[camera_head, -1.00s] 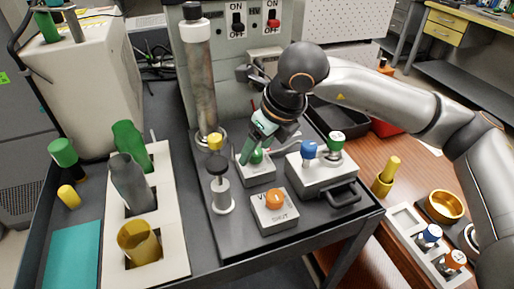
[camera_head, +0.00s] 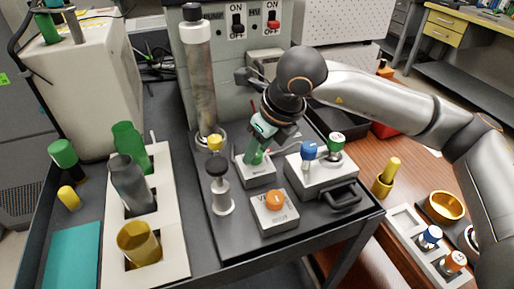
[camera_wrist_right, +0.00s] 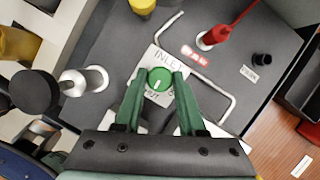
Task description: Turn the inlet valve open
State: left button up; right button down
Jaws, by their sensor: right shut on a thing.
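The inlet valve is a green round knob (camera_wrist_right: 160,80) with a white mark, on a pale block (camera_wrist_right: 158,58) labelled INLET. In the head view the block (camera_head: 258,177) stands in the middle of the black bench, and the knob is mostly hidden behind my fingers. My right gripper (camera_head: 254,157) reaches down onto the knob from above. In the right wrist view its two green fingers (camera_wrist_right: 158,82) stand on both sides of the knob and are shut on it. The white mark points down toward the gripper in that view. My left gripper is not in view.
An orange-knobbed block (camera_head: 275,212) sits in front, and a box with blue and green knobs (camera_head: 322,172) sits to the right. A black-topped post (camera_head: 219,185) and tall column (camera_head: 199,75) stand left. A bent metal tube (camera_wrist_right: 228,110) runs beside the valve.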

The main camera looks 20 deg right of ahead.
dwell(0.4)
jog(key=shift+f+n+y+b, duration=0.1)
jog(key=shift+n+y+b, duration=0.3)
jog(key=shift+n, duration=0.3)
jog(key=shift+n+b, duration=0.35)
jog(key=shift+n, duration=0.45)
jog(key=n+g, duration=0.1)
jog(key=n, duration=0.1)
jog(key=n+g+y, duration=0.1)
jog(key=n, duration=0.1)
jog(key=shift+w+d, duration=0.1)
jog(key=shift+w, duration=0.05)
jog(key=n+g, duration=0.1)
jog(key=n, duration=0.2)
jog(key=n+g+p, duration=0.1)
jog(key=n, duration=0.2)
jog(key=shift+w+r+n+y, duration=0.2)
jog(key=shift+n+y, duration=0.1)
jog(key=shift+n, duration=0.1)
jog(key=shift+n+g, duration=0.6)
jog(key=shift+n, duration=0.5)
jog(key=shift+n+g, duration=0.4)
jog(key=shift+n, duration=0.6)
jog(key=shift+f, duration=0.1)
